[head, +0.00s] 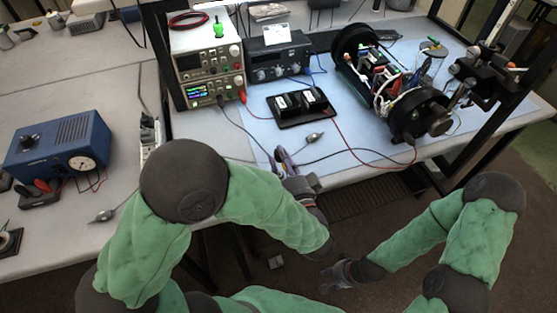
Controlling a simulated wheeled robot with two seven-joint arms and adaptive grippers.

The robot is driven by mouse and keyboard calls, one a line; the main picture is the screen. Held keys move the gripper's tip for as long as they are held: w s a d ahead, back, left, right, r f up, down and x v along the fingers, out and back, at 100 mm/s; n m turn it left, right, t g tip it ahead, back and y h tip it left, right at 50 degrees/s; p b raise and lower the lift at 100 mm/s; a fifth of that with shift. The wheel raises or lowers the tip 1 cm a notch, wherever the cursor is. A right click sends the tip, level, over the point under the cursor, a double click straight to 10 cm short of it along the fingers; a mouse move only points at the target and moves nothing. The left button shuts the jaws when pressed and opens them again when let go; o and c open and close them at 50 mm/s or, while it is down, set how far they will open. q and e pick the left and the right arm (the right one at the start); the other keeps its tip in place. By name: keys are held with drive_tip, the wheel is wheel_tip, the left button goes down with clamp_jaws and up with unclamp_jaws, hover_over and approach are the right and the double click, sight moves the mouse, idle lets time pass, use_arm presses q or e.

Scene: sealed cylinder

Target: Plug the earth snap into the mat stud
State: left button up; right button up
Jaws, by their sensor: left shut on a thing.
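My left gripper (281,156) reaches over the front edge of the blue mat (235,127), its fingertips low at the mat. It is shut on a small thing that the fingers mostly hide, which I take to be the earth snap. A dark lead runs across the mat to these fingers. I cannot make out the mat stud; it is too small or hidden by the gripper. My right gripper (328,277) hangs in front of the table, below its edge and apart from the mat. It looks empty, but its finger gap is unclear.
A black tray (298,106) with dark blocks lies mid-mat. A small grey clip (313,137) lies near the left gripper. Stacked instruments (208,63) and a dark box (278,57) stand behind. An open cylinder assembly (417,115) stands right; a blue supply (58,146) stands left.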

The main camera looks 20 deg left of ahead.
sight(282, 176)
use_arm(q)
drive_tip(key=shift+f, duration=0.1)
drive_tip(key=shift+f+b, duration=1.8)
drive_tip(key=shift+f, duration=1.05)
drive_tip(key=shift+b, duration=0.8)
idle(0.4)
drive_tip(key=shift+f+b, duration=0.6)
drive_tip(key=shift+b, duration=0.05)
drive_tip(key=o, duration=1.1)
drive_tip(key=shift+s+d, duration=0.1)
drive_tip(key=shift+s, duration=0.05)
drive_tip(key=v, duration=1.1)
drive_tip(key=shift+s+d, duration=0.25)
